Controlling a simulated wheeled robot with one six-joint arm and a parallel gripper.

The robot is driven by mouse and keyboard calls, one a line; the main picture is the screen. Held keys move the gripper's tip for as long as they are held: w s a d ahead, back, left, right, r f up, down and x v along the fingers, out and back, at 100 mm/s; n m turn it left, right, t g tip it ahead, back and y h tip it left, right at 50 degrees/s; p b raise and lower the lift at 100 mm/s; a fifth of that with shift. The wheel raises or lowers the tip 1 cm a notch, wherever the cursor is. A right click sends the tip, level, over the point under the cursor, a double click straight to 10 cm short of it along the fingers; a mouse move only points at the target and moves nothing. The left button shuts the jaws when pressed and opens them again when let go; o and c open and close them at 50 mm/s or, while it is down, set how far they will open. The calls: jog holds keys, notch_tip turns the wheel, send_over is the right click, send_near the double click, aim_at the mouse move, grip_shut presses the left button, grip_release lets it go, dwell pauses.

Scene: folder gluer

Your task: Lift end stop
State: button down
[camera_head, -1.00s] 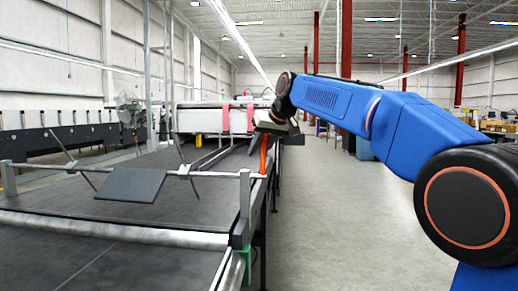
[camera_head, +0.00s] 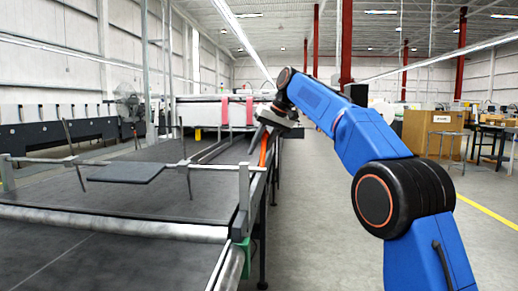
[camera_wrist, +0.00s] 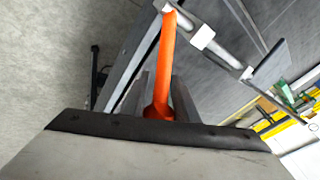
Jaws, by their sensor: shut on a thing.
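The end stop is a dark flat plate (camera_head: 128,172) on a metal cross bar (camera_head: 210,162) over the conveyor; in the head view the plate lies nearly level. It also shows at the right in the wrist view (camera_wrist: 271,62). An orange handle (camera_wrist: 166,60) stands at the right end of the bar and shows in the head view (camera_head: 265,150). My gripper (camera_wrist: 160,98) is shut on the lower part of this handle in the wrist view. The exact finger contact is partly hidden behind my dark gripper body.
The grey conveyor belt (camera_head: 105,245) runs along the left, with a metal roller (camera_head: 110,222) across it. A side bracket (camera_head: 243,205) carries the bar's right end. Open floor (camera_head: 310,230) lies right of the conveyor. A brown cabinet (camera_head: 425,132) stands farther back at the right.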

jog(key=shift+w, duration=0.1)
dwell(0.3)
jog(key=c, duration=1.5)
grip_release()
jog(key=shift+f, duration=0.1)
